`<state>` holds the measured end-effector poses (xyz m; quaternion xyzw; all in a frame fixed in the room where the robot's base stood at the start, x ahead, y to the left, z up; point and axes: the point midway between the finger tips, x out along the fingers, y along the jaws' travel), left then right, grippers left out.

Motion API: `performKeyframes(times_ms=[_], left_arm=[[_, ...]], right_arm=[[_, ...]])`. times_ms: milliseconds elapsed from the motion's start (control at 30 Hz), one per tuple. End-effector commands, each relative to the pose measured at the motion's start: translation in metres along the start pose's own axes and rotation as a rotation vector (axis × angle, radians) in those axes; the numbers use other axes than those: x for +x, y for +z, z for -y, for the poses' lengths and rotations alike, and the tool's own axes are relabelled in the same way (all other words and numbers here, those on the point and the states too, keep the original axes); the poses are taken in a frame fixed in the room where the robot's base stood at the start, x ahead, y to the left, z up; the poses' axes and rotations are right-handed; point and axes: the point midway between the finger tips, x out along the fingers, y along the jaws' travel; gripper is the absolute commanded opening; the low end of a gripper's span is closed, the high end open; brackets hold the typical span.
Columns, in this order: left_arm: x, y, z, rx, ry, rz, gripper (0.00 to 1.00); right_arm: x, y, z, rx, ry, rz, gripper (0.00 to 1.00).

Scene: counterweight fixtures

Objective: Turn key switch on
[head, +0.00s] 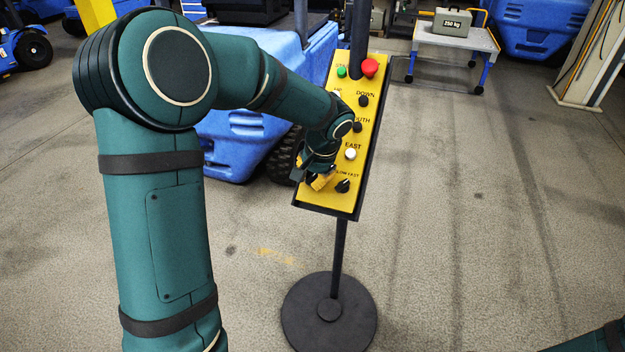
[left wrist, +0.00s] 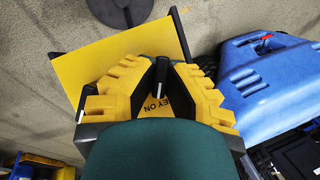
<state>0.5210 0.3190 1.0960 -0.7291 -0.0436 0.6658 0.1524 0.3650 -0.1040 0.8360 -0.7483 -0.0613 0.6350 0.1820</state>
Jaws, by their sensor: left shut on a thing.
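A tilted yellow control panel (head: 327,204) stands on a black post. My left gripper (head: 318,180) is at the panel's lower left and hides the key switch in the head view. In the left wrist view, the key switch (left wrist: 161,78) is a black knob with a white line, between the yellow-padded fingers of my left gripper (left wrist: 160,88). The gripper is shut on it. Part of a label ending "EY ON" shows below the knob on the panel (left wrist: 112,65). My right gripper is out of view.
Beside my gripper on the panel are a black slow/fast selector (head: 343,186) and a white EAST button (head: 350,154). A red mushroom button (head: 370,67) and a green button (head: 342,72) sit at the top. A blue vehicle (head: 232,148) stands behind, left.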

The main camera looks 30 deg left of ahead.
Motion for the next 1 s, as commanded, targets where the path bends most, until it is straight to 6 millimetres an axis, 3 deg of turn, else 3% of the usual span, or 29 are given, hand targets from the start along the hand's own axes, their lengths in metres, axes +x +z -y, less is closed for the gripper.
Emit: performKeyframes(times_ms=[400, 1000], left_arm=[[0.003, 0.002, -0.002, 0.18, -0.105, 0.006, 0.0], [0.002, 0.002, -0.002, 0.21, -0.122, 0.006, 0.0]], right_arm=[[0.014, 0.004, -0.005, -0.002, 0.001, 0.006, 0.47], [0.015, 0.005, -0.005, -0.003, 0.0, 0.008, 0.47]])
